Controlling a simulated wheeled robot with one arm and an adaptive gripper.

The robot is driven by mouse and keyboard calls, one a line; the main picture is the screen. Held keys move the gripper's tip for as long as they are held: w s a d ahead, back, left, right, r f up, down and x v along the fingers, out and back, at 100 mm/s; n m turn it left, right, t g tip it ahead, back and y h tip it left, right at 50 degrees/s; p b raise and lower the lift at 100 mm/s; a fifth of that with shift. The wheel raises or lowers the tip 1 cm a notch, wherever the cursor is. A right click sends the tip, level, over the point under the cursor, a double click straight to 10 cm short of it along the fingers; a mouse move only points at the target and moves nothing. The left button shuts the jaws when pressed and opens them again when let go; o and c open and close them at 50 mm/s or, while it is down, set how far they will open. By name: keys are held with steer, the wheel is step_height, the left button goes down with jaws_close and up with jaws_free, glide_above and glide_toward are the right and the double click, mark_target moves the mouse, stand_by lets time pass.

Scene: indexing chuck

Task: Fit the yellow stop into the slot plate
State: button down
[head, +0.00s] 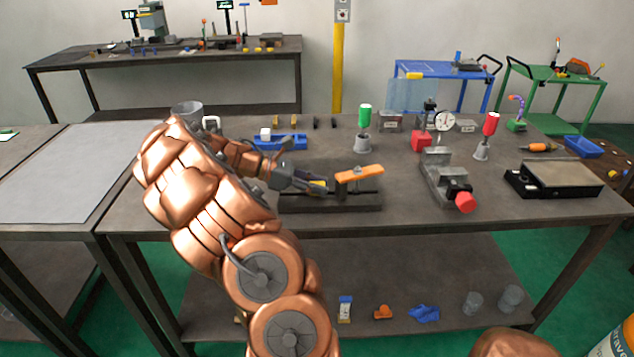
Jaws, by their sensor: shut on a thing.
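My gripper (317,187) reaches in from the left over the dark slot plate (335,206) on the workbench. It is shut on the yellow stop (319,184), of which only a small part shows between the fingers. The stop is at the left part of the plate. I cannot tell whether it touches the plate or is in a slot. An orange bar (359,174) stands raised on the right part of the plate, just right of my fingertips.
A grey vise (443,178) with a red knob stands to the right. Behind are a blue tray (284,141), a green-topped holder (365,117) and a dial gauge (445,121). A black-framed block (556,178) lies far right. Bench space between plate and vise is clear.

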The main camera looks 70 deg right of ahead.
steer(key=c, duration=0.8)
jaws_free()
steer(key=shift+o, duration=0.2)
steer(key=shift+w, duration=0.1)
steer(key=v, duration=1)
steer(key=shift+w, duration=0.15)
steer(key=shift+v, duration=0.8)
steer(key=shift+a, duration=0.1)
